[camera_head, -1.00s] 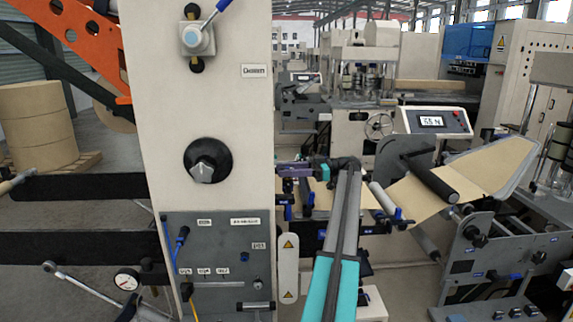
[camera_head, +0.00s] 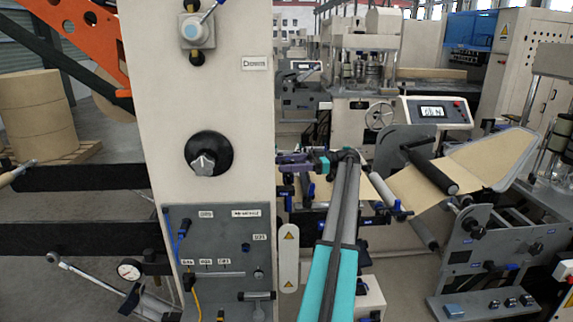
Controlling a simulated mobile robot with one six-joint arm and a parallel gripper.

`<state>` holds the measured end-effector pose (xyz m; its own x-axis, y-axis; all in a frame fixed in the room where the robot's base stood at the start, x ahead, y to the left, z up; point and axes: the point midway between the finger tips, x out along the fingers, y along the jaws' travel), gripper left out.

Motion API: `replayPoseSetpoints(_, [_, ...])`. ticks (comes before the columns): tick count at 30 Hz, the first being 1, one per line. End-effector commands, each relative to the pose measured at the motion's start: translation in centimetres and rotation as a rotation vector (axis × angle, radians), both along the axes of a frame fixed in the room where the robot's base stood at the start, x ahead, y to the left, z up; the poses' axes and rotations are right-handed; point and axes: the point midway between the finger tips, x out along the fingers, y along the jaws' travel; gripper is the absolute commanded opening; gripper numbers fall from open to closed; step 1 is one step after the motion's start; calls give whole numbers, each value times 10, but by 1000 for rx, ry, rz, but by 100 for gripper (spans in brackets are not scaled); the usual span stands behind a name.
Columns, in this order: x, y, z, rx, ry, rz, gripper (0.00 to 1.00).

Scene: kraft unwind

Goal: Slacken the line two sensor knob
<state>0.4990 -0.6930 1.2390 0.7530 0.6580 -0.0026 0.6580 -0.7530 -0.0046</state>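My arm reaches up from the lower middle, and my gripper (camera_head: 284,160) points left beside the right edge of the cream machine column (camera_head: 235,110). The gripper is small and seen from behind, so its finger opening is unclear. No label reading line two sensor is legible, so I cannot tell which knob that is. The column bears a large black knob with a grey pointer (camera_head: 205,163). Small blue parts (camera_head: 284,191) show below the gripper, partly hidden.
A web machine with kraft paper (camera_head: 420,190), rollers and blue fittings (camera_head: 400,212) stands right of my arm. Dark horizontal bars (camera_head: 80,178) and a pressure gauge (camera_head: 130,269) are at left. Open floor shows below the paper machine.

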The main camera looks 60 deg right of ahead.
Motion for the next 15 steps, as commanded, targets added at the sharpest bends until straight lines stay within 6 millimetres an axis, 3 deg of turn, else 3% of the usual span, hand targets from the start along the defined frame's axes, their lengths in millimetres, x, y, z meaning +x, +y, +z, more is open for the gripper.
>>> replayPoseSetpoints(9, [-1,-1,5,-1,-3,-2,57])
replayPoseSetpoints(15, [-1,-1,20,-1,-3,-2,57])
